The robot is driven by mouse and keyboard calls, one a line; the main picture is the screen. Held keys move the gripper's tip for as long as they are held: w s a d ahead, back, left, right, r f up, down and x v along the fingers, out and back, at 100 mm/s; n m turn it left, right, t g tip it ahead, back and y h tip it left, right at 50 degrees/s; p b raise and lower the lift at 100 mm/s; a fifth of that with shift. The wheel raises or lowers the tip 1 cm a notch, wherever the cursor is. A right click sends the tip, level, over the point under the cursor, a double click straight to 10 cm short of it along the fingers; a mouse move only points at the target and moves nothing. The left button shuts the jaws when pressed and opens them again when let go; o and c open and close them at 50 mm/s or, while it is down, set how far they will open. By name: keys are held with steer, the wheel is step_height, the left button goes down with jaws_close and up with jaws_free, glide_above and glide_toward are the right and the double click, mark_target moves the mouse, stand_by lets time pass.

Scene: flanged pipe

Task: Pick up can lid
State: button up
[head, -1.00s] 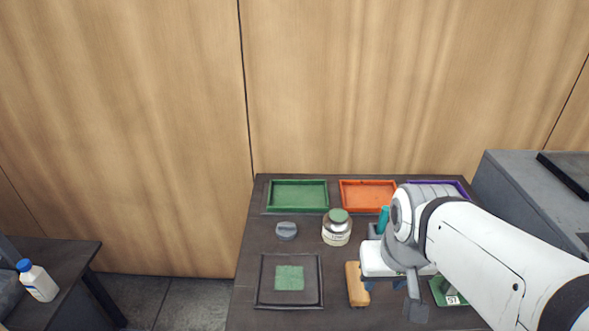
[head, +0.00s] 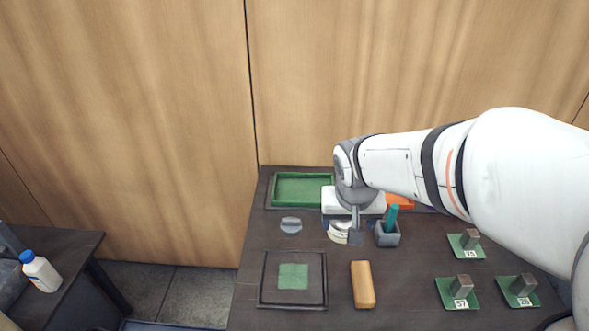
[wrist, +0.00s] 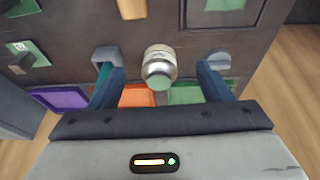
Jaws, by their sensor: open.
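I cannot tell which of these is the can lid. My gripper (wrist: 157,76) is open, fingers downward over the can, which appears between them without visible contact.
A green tray (head: 302,204) and an orange tray (head: 400,202) stand behind. A grey holder (head: 388,240) with a teal item is close on the right. An orange block (head: 362,285) and a black tray (head: 264,291) lie in front.

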steer(key=w+a+f, duration=0.3)
steer(key=w+a, duration=0.3)
steer(key=w, duration=0.1)
steer(key=t, duration=0.1)
glide_toward(291, 220)
steer(key=f, duration=0.2)
steer(key=x, duration=0.7)
steer(key=shift+w+d+r+p, duration=0.1)
steer(key=shift+w+p, duration=0.2)
steer(key=shift+p, duration=0.1)
steer(key=shift+c, duration=0.4)
steer(key=c, duration=0.8)
